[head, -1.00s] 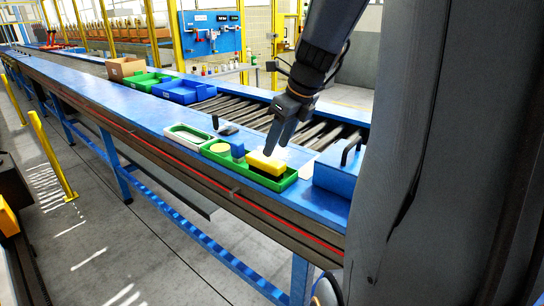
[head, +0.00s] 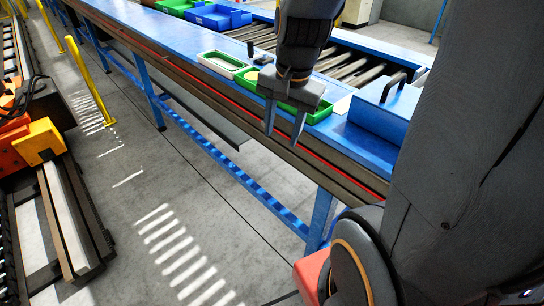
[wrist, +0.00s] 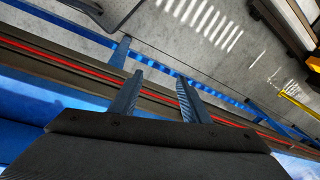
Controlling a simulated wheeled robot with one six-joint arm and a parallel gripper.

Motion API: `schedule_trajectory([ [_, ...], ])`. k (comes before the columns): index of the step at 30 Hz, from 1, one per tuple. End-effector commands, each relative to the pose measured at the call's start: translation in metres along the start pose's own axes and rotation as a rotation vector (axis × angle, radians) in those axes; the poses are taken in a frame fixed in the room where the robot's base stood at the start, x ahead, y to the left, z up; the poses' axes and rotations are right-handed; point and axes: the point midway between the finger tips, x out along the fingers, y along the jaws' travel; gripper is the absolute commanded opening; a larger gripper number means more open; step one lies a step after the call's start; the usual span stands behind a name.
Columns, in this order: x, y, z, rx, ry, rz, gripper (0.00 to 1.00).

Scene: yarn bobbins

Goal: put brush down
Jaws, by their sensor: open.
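My gripper (head: 283,136) is open and empty, hanging in front of the table's near edge. Its two spread fingers also show in the wrist view (wrist: 160,78), with nothing between them, above the table edge and floor. The green tray (head: 318,114) on the blue table is partly hidden behind my gripper. The brush, a yellow block on a dark base, lay in that tray in the earlier head view; now it is not visible, with my gripper covering the tray's middle.
A white-rimmed tray (head: 221,64) stands left of the green tray. A blue box with a black handle (head: 385,118) stands to its right. Blue (head: 222,17) and green bins are farther back. An orange and yellow machine (head: 38,140) is across the open floor (head: 190,200).

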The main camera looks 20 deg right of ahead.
Motion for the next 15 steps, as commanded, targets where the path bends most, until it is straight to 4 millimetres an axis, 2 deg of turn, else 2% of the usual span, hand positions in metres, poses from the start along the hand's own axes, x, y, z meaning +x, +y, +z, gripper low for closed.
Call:
schedule_trajectory([
  [1,0.009,0.000,0.015,-0.160,-0.004,0.014,0.43],
  [3,0.018,0.002,0.030,-0.376,-0.006,0.028,0.43],
  [6,0.028,0.004,0.047,-0.624,-0.011,0.042,0.43],
  [10,0.035,0.007,0.060,-0.816,-0.016,0.051,0.43],
  [15,0.037,0.008,0.064,-0.882,-0.018,0.054,0.43],
])
